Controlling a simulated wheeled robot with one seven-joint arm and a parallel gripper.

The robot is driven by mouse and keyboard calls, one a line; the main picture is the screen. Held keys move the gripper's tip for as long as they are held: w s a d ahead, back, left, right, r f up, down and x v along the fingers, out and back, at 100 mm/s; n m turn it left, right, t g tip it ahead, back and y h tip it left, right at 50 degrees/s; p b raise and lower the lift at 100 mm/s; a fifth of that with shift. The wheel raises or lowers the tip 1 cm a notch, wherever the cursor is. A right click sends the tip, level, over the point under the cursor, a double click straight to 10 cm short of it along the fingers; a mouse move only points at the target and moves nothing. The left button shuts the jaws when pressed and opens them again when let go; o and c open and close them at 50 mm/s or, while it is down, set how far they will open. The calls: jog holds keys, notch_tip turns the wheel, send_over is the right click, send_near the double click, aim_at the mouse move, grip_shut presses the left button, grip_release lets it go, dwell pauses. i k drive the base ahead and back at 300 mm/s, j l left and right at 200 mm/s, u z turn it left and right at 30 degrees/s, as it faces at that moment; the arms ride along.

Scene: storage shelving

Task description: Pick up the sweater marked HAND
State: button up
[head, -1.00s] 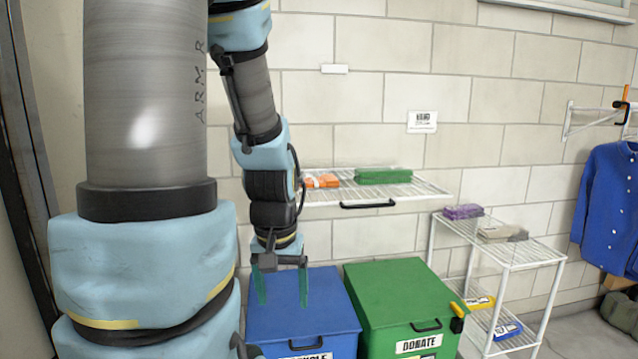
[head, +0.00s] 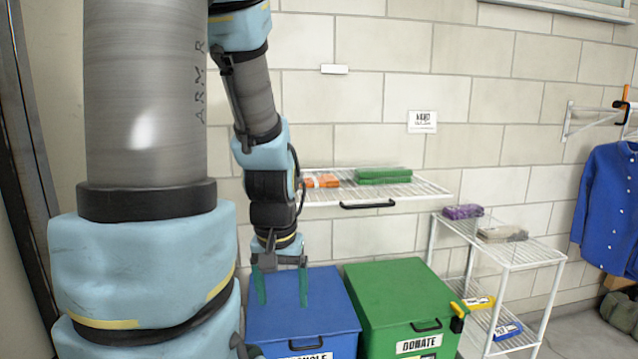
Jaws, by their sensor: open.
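No HAND marking is legible on any garment in the head view. A folded orange item (head: 322,181) with a pale band and a folded green item (head: 384,175) lie on the white wire wall shelf (head: 425,189). A folded purple item (head: 463,212) and a folded grey-beige item (head: 502,234) lie on top of the white rack (head: 535,253). I cannot tell which of these is a sweater. My gripper (head: 282,289) points down with its green fingers apart. It is empty, in front of the blue bin and lower than the wall shelf.
A blue bin (head: 300,305) and a green bin (head: 395,295) labelled DONATE stand below the wall shelf. A blue shirt (head: 608,205) hangs at the right.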

aim_at(371, 175)
jog(key=l+u, duration=0.15)
jog(key=u, duration=0.4)
jog(key=l+u, duration=0.25)
jog(key=l, duration=0.15)
jog(key=k+l+u, duration=0.1)
jog(key=l+u, duration=0.15)
jog(key=k+l+u, duration=0.1)
jog(key=l+u, duration=0.15)
jog(key=l, duration=0.2)
